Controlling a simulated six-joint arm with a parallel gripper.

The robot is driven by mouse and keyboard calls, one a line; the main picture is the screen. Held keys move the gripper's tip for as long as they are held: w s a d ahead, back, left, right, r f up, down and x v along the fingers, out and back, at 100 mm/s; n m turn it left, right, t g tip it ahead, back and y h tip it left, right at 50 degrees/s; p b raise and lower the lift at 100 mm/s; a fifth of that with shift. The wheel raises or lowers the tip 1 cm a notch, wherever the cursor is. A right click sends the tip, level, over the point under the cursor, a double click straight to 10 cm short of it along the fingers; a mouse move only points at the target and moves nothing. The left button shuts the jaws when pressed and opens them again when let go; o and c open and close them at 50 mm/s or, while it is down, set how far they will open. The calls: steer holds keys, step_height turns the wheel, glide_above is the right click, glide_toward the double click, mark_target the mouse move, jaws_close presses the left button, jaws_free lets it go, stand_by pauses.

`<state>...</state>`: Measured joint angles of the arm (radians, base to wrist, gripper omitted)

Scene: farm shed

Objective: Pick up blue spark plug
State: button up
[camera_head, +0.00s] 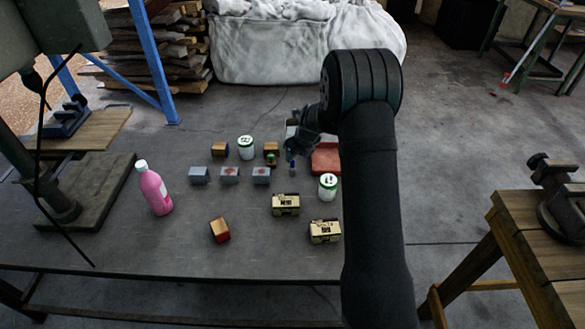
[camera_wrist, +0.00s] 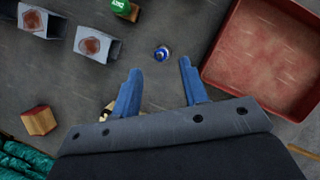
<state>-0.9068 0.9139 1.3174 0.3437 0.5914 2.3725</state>
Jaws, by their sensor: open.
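The blue spark plug (camera_wrist: 162,53) shows in the wrist view as a small round blue top with a pale centre, standing apart on the grey table. In the head view the spark plug (camera_head: 292,168) is a small blue upright piece left of the red tray. My gripper (camera_wrist: 158,66) has two blue fingers spread apart with nothing between them. In the wrist view the plug appears just beyond the gap between the fingertips, roughly centred. In the head view my gripper (camera_head: 290,151) is over the table near the plug, partly hidden by my arm.
A red tray (camera_wrist: 254,85) lies close on the right. A green-topped item (camera_wrist: 121,6) and grey boxes (camera_wrist: 97,44) are on the left. The front left table is mostly clear.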

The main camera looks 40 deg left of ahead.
mark_target(293, 162)
steer(key=shift+x, duration=3.15)
steer(key=shift+c, duration=0.4)
jaws_close()
